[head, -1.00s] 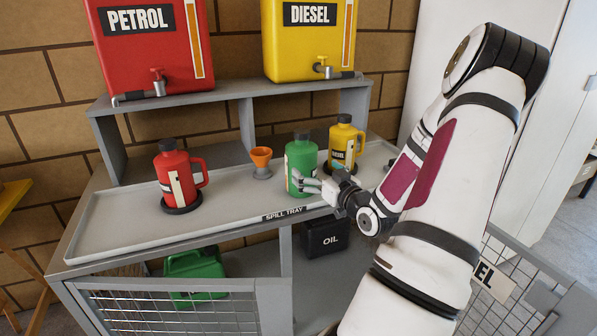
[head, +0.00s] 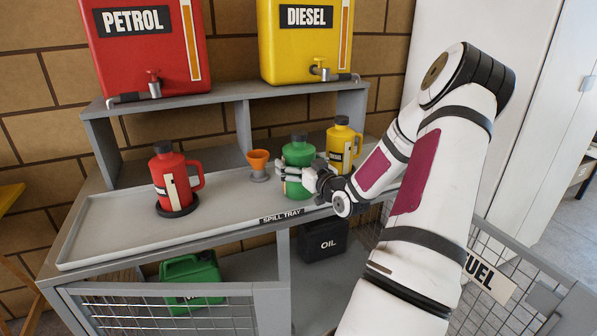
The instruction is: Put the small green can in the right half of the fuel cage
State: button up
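The small green can (head: 298,152), with a dark green cap, stands upright on the grey spill tray (head: 120,228). My gripper (head: 287,173) is at its front, with pale fingers across the can's lower body. Part of the fingers is hidden, so I cannot tell whether they are closed on it. The fuel cage is the space under the tray, split by a grey upright (head: 284,262). Its right half holds a black OIL container (head: 323,242) at the back. Its left half holds a larger green jerry can (head: 190,277).
A yellow can (head: 343,140) stands close right of the green can. An orange funnel (head: 258,163) stands just left, and a red can (head: 172,178) further left. The mesh doors, left (head: 180,312) and right (head: 490,277), stand open. Petrol (head: 140,50) and diesel (head: 305,45) tanks sit above.

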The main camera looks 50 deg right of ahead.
jog(key=c, duration=1.8)
jog(key=shift+r, duration=0.2)
